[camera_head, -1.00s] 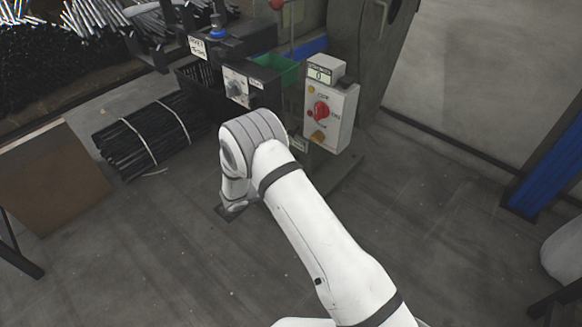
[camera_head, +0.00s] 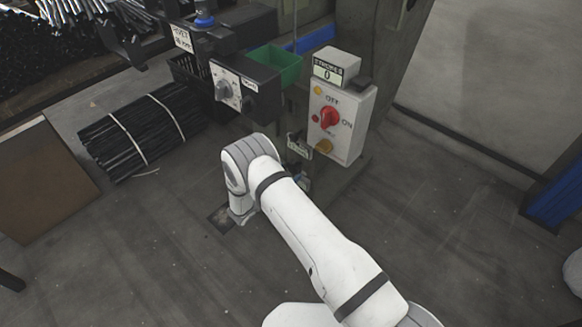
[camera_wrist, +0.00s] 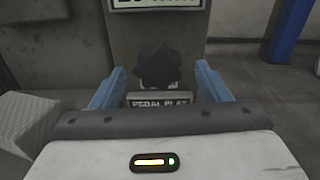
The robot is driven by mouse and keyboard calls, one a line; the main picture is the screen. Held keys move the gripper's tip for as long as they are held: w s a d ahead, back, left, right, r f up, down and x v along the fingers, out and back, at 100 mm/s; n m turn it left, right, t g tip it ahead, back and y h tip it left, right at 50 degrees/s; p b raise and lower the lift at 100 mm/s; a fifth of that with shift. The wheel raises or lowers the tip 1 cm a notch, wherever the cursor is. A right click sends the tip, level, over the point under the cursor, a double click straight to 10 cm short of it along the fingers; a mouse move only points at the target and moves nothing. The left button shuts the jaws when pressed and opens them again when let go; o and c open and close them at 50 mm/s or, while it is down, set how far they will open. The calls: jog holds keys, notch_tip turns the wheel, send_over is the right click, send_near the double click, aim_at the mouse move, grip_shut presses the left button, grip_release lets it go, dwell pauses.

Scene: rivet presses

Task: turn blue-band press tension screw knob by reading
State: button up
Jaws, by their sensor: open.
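In the wrist view my gripper (camera_wrist: 157,78) is open, with its two blue fingers apart. A black lobed knob (camera_wrist: 160,64) shows between and beyond the fingertips; I see no contact. A plate reading "PEDAL PLAY" (camera_wrist: 160,101) is just below it. A label (camera_wrist: 155,3) above the knob is cut off by the top edge. My arm hides the gripper there.
A control box (camera_head: 337,130) with a red switch (camera_head: 330,117) and a counter reading 0 (camera_head: 328,74) is right of the arm. A green bin (camera_head: 277,66) sits behind. Bundled black rods (camera_head: 140,133) lie on the floor at left.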

aim_at(292, 169)
jog(key=shift+b+x, duration=0.35)
jog(key=shift+x, duration=1.6)
jog(key=shift+w+a, duration=0.1)
jog(key=shift+c, duration=0.4)
jog(key=c, duration=0.9)
